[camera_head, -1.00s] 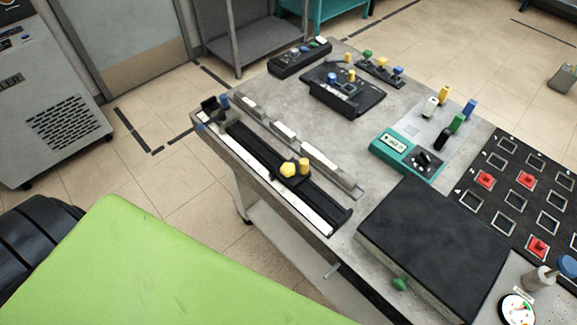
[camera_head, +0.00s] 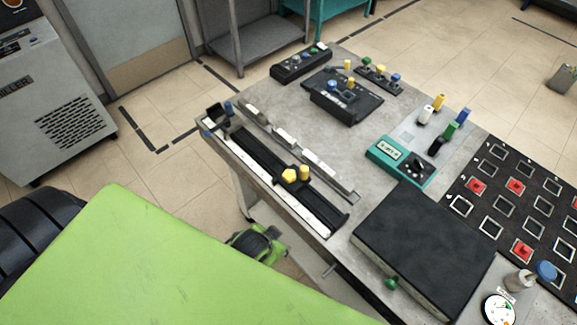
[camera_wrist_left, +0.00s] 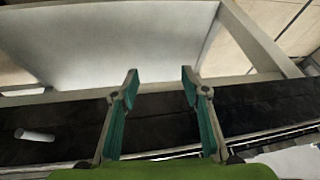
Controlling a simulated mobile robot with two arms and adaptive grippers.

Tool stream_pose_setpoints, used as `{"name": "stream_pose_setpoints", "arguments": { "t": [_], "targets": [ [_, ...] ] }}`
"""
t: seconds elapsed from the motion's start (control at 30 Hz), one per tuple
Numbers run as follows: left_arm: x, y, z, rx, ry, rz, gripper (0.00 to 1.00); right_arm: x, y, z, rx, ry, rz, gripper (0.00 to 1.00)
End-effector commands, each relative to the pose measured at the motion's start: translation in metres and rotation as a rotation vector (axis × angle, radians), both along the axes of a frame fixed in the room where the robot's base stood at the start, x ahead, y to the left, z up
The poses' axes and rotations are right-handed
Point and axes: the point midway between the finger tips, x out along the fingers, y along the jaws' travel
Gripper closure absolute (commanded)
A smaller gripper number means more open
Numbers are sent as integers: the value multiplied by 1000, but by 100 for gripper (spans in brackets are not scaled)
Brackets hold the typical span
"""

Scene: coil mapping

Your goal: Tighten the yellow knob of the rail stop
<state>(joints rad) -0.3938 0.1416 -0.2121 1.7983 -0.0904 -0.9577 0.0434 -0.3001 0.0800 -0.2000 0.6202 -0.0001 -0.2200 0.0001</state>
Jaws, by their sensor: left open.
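The rail stop's yellow knob (camera_head: 289,175) sits on the black rail (camera_head: 262,150) along the table's left edge. That view does not show the yellow knob. My right gripper is in neither view.
The table edge (camera_head: 290,222) lies between my left gripper and the rail. A blue knob (camera_head: 228,107) is at the rail's far end. A black box (camera_head: 425,245) and a teal meter (camera_head: 400,160) stand to the right. The left wrist view shows a white cylinder (camera_wrist_left: 35,135) on a dark surface.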

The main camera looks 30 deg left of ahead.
Motion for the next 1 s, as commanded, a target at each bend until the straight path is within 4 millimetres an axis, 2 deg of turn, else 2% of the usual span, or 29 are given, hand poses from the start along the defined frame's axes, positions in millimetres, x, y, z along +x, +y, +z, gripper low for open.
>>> {"name": "stream_pose_setpoints", "arguments": {
  "t": [0.03,0.23,0.43,0.57,0.6,0.67,0.7,0.77,0.8,0.83,0.9,1.0],
  "targets": [
    [7,-1,27,0,-23,1,58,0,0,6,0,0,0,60],
    [27,-3,106,5,-104,3,58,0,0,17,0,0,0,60],
    [126,-26,191,59,-461,-101,58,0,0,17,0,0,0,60],
    [184,-60,266,86,-748,-226,58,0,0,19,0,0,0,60],
    [199,-74,294,93,-845,-277,58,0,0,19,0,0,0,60],
    [215,-101,338,103,-997,-372,58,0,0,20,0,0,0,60],
    [222,-121,368,111,-1102,-450,58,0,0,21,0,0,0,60],
    [223,-155,410,117,-1255,-586,58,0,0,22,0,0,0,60],
    [219,-179,433,122,-1349,-689,58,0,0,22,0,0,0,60],
    [213,-197,448,126,-1414,-771,58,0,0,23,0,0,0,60],
    [192,-235,472,135,-1540,-980,58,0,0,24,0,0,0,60],
    [155,-278,478,159,-1651,-1316,58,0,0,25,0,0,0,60]
  ]
}}
